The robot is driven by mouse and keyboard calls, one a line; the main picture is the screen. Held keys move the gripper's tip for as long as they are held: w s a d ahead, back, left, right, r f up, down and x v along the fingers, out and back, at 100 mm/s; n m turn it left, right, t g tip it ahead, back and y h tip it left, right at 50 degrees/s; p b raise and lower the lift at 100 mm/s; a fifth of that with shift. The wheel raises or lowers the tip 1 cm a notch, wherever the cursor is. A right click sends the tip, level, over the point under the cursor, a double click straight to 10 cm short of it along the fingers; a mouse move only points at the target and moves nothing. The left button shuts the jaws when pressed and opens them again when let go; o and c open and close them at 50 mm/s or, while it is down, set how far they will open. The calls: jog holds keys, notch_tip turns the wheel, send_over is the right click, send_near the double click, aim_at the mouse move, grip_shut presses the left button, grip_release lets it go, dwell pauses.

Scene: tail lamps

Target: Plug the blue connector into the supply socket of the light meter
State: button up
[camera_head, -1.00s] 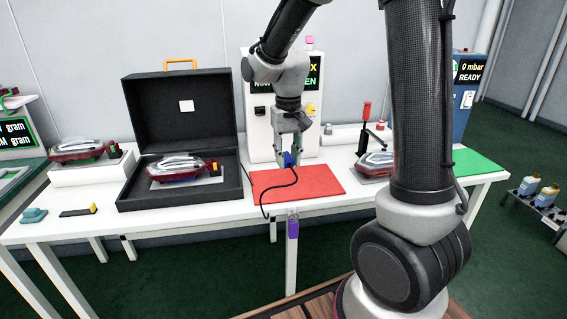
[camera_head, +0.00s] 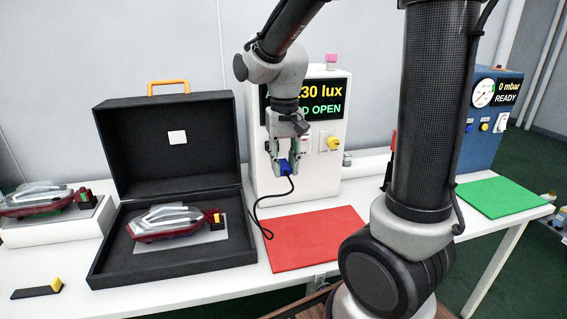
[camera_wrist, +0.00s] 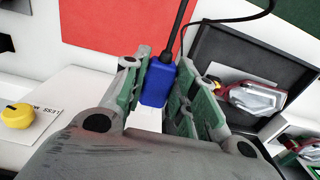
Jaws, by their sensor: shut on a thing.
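The light meter (camera_head: 322,185) is a white box with a dark display (camera_head: 330,100) reading "30 lux" and "D OPEN", partly covered by my arm. My gripper (camera_head: 283,160) is in front of its lower front face, shut on the blue connector (camera_head: 285,168). In the wrist view, the blue connector (camera_wrist: 156,85) sits between the two green-grey fingers of my gripper (camera_wrist: 158,68). A black cord (camera_head: 266,212) runs from the connector down toward the red mat. I cannot make out the supply socket; my gripper may hide it.
An open black case (camera_head: 110,262) with a lamp (camera_head: 178,222) stands left of the meter. A red mat (camera_head: 318,240) lies in front of it. A yellow knob (camera_head: 333,142) is on the meter's front. A green mat (camera_head: 500,197) and blue device (camera_head: 492,130) are at right.

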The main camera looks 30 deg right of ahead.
jog(key=shift+w, duration=0.1)
dwell(0.3)
jog(key=shift+w+d, duration=0.2)
jog(key=shift+w, duration=0.65)
jog(key=shift+w+d, duration=0.15)
jog(key=shift+w, duration=0.75)
jog(key=shift+w+d, duration=0.2)
jog(key=shift+w, duration=0.65)
jog(key=shift+w, duration=0.25)
jog(key=shift+w+d, duration=0.15)
jog(key=shift+w, duration=0.5)
jog(key=shift+w+d, duration=0.15)
jog(key=shift+w, duration=0.45)
jog(key=o, duration=1.1)
jog(key=shift+c, duration=0.2)
